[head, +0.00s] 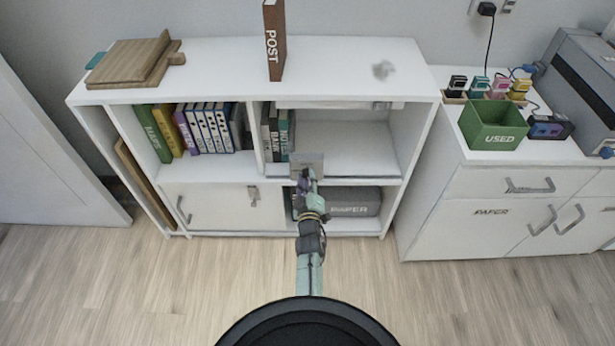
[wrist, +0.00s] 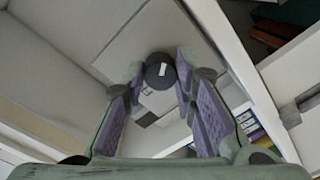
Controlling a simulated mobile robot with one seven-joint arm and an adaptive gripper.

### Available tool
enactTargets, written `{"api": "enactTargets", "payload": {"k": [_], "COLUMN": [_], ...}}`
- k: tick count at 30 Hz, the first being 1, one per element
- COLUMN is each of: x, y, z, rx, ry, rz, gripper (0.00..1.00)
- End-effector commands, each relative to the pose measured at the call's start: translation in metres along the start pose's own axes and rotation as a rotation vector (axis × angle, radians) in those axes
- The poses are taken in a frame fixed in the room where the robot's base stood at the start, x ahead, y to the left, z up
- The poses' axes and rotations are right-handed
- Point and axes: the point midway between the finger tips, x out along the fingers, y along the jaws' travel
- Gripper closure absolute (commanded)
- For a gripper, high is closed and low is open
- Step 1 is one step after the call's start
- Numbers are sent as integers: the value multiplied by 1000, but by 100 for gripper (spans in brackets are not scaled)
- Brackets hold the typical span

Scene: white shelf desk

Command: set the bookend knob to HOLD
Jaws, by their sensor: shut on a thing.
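The bookend (head: 307,160) is a grey plate standing on the middle shelf, to the right of the green and dark books. Its round dark knob (wrist: 159,70) shows in the wrist view, with a white mark on its face. My gripper (head: 306,178) is in front of the bookend, and in the wrist view its purple-padded fingers are shut on the knob from both sides. A small marking on the plate below the knob is too small to read. In the head view my gripper hides the knob.
The white shelf desk (head: 340,70) surrounds my gripper, with a shelf edge beneath it. Books (head: 275,130) stand left of the bookend. A grey PAPER box (head: 350,202) lies in the lower bay. The middle bay (head: 345,150) right of the bookend is empty.

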Motion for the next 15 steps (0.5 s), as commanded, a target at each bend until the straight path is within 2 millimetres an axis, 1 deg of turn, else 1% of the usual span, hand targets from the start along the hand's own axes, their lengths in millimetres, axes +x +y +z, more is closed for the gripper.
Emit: {"api": "enactTargets", "payload": {"k": [1,15], "x": [2,1], "y": [3,2], "z": [-3,-2], "rx": [45,491], "ry": [4,23], "rz": [3,6], "gripper": [100,100]}}
